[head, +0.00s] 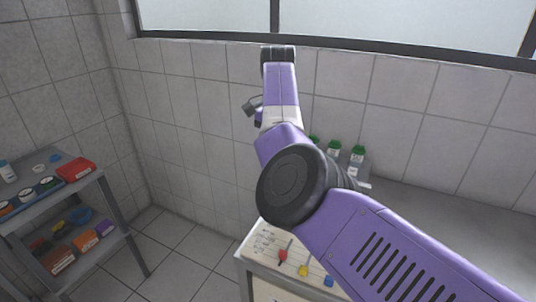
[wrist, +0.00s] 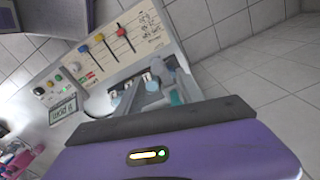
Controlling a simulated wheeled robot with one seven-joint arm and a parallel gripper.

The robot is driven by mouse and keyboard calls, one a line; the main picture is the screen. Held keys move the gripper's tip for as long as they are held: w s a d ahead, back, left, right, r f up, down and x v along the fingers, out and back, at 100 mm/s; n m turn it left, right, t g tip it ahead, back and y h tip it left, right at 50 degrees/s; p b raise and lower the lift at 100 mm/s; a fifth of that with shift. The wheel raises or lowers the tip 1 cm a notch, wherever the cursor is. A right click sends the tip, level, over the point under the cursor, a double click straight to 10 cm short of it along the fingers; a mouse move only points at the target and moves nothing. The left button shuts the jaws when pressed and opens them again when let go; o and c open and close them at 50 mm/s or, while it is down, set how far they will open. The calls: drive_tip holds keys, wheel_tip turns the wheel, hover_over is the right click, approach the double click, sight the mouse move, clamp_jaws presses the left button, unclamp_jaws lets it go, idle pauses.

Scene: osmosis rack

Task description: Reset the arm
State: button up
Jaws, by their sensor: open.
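In the head view my purple arm rises from the lower right, bends at a dark round joint, and reaches up in front of the tiled wall. A small grey part of its end (head: 252,104) shows at the left of the upper link. In the wrist view my gripper (wrist: 150,92) lies beyond a purple housing with a lit indicator. It is open, and I see nothing held in it. Beyond it is a white control panel (wrist: 90,65) with red, yellow and blue sliders, knobs and a small display. The panel (head: 265,245) also shows below my arm in the head view.
Several green-capped bottles (head: 357,158) stand by the wall on a grey worktop (head: 440,215), partly behind my arm. A two-level grey shelf (head: 105,205) with boxes and a red item (head: 76,170) stands at the left. Tiled floor (head: 190,255) between is clear.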

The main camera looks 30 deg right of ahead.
drive_tip(key=w+d+r+n+t+h, duration=0.1)
drive_tip(key=w+d+r+t+h, duration=0.15)
drive_tip(key=w+d+t, duration=0.55)
drive_tip(key=s+d+f+n+t+h, duration=0.3)
drive_tip(key=d+f+t+h, duration=0.15)
drive_tip(key=d, duration=0.45)
drive_tip(key=s+a+f+n+y, duration=0.2)
drive_tip(key=s+a, duration=0.7)
drive_tip(key=s, duration=1)
drive_tip(key=s+a+f+n+t+y, duration=0.1)
drive_tip(key=s+a+f+n, duration=0.3)
drive_tip(key=s+a, duration=0.5)
drive_tip(key=s+a+f+n+t+y, duration=0.1)
drive_tip(key=s+a, duration=0.8)
drive_tip(key=s, duration=2.1)
wheel_tip(320, 180, down, 4)
drive_tip(key=n+y, duration=0.2)
drive_tip(key=y, duration=0.1)
drive_tip(key=shift+r, duration=0.25)
